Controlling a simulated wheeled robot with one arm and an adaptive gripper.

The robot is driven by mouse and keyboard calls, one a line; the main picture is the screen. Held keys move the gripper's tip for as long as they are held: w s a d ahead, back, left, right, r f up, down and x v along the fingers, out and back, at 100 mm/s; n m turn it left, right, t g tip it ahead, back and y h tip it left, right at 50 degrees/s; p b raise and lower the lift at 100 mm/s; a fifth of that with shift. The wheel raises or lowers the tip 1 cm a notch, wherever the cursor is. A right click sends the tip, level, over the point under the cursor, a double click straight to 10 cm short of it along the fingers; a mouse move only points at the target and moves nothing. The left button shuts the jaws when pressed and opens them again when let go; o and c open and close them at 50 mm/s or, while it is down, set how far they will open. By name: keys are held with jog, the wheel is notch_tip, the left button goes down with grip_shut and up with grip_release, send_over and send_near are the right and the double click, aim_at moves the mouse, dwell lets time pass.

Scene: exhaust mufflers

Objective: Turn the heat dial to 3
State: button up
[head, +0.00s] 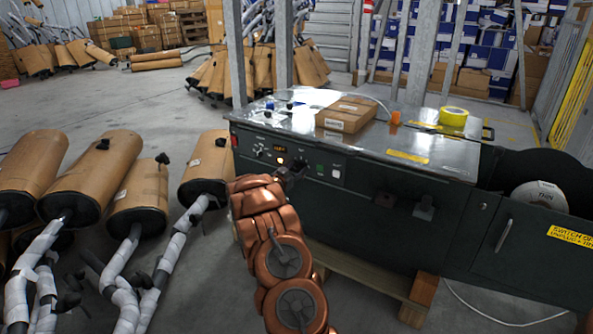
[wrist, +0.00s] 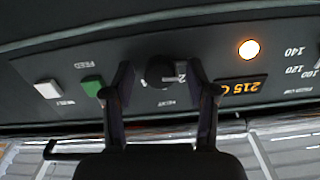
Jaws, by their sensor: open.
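The heat dial (wrist: 160,72) is a dark round knob on the machine's front panel, seen upside down in the wrist view. Its label is below it in that view, and part of a pale number, seemingly a 2, shows beside it. The dial's pointer cannot be made out. My gripper (wrist: 163,88) is open, with one finger on each side of the dial; I cannot tell whether either finger touches it. In the head view my gripper (head: 289,174) is at the panel and largely hides the dial.
The dark machine (head: 372,200) has a lit amber lamp (wrist: 249,49), a display (wrist: 244,87) reading about 215 C, a green button (wrist: 92,86) and a white button (wrist: 48,89). A cardboard box (head: 345,115) and yellow tape (head: 453,117) lie on top. Wrapped mufflers (head: 100,170) stand left.

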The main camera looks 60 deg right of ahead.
grip_shut()
dwell(0.4)
